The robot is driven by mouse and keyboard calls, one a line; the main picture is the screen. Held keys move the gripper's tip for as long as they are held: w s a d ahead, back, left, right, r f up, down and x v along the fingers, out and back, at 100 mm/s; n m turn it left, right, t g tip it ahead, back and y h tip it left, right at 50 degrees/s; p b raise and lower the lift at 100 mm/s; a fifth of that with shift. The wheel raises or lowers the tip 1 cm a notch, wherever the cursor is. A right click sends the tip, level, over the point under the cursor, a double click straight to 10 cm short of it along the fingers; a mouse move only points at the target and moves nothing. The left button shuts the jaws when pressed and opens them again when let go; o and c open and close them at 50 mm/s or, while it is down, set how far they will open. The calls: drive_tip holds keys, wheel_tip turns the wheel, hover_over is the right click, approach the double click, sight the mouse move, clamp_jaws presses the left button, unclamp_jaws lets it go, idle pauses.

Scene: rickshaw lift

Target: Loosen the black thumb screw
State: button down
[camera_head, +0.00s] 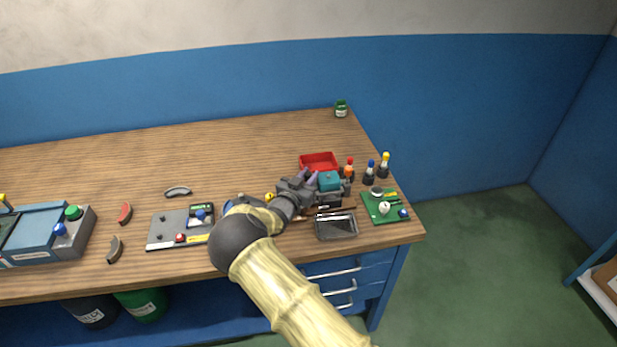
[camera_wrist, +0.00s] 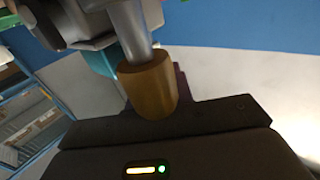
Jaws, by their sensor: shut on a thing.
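My gripper (camera_head: 307,177) reaches over the right part of the workbench, beside a small device with a teal block (camera_head: 329,180). In the wrist view a brass-coloured cylinder (camera_wrist: 151,88) on a grey shaft (camera_wrist: 131,30) sits right at the dark palm of my gripper, and the jaws appear shut on it. A purple finger edge shows just behind the cylinder. The teal block also shows in the wrist view (camera_wrist: 98,62), behind the shaft. I cannot make out a black thumb screw for certain; the gripper and cylinder hide part of the device.
A red bin (camera_head: 319,159) stands behind the gripper, with several small bottles (camera_head: 369,172) to the right. A grey tray (camera_head: 336,231) lies in front, and a green board (camera_head: 378,212) lies near the right edge. A grey panel (camera_head: 165,232) lies left of my arm.

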drive_tip(key=shift+d+f+n+t+y+b, duration=0.1)
drive_tip(key=shift+n+t+y+b, duration=0.35)
drive_tip(key=shift+n+y, duration=0.95)
drive_tip(key=shift+d+n+t+y+b, duration=0.2)
drive_tip(key=shift+n+y+b, duration=0.5)
drive_tip(key=shift+y, duration=1.2)
drive_tip(key=shift+a+n+y, duration=0.3)
drive_tip(key=shift+n+y, duration=0.4)
drive_tip(key=shift+y, duration=0.3)
drive_tip(key=shift+n+g+y+b, duration=0.25)
drive_tip(key=shift+n+y+b, duration=0.55)
drive_tip(key=shift+y, duration=0.6)
drive_tip(key=shift+n+y, duration=0.4)
drive_tip(key=c, duration=1.3)
unclamp_jaws()
drive_tip(key=shift+o, duration=0.2)
drive_tip(key=shift+s, duration=0.1)
drive_tip(key=b+v, duration=0.3)
drive_tip(key=v, duration=1.4)
drive_tip(key=shift+r, duration=0.2)
